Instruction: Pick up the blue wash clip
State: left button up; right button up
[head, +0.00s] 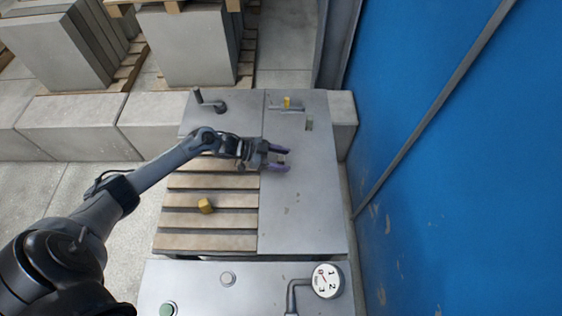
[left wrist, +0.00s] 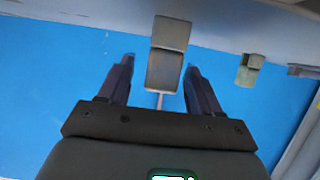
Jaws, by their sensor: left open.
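No clip that is plainly blue shows in either view. My left gripper (head: 286,159) is open above the grey metal panel, its fingers pointing right. A small grey two-part piece (head: 281,157) shows between its fingers. In the left wrist view this grey piece (left wrist: 165,65), with a thin stem, shows between the spread fingers of my left gripper (left wrist: 159,63). I cannot tell whether it is the clip, or whether the fingers touch it. My right gripper is not in view.
A crank handle (head: 210,101) and a yellow piece (head: 287,102) are at the back. A blue wall (head: 450,180) rises at right. A dial (head: 327,281) and green button (head: 167,309) are in front.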

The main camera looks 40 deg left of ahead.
pick_arm(q)
jog(key=c, duration=1)
jog(key=shift+c, duration=0.2)
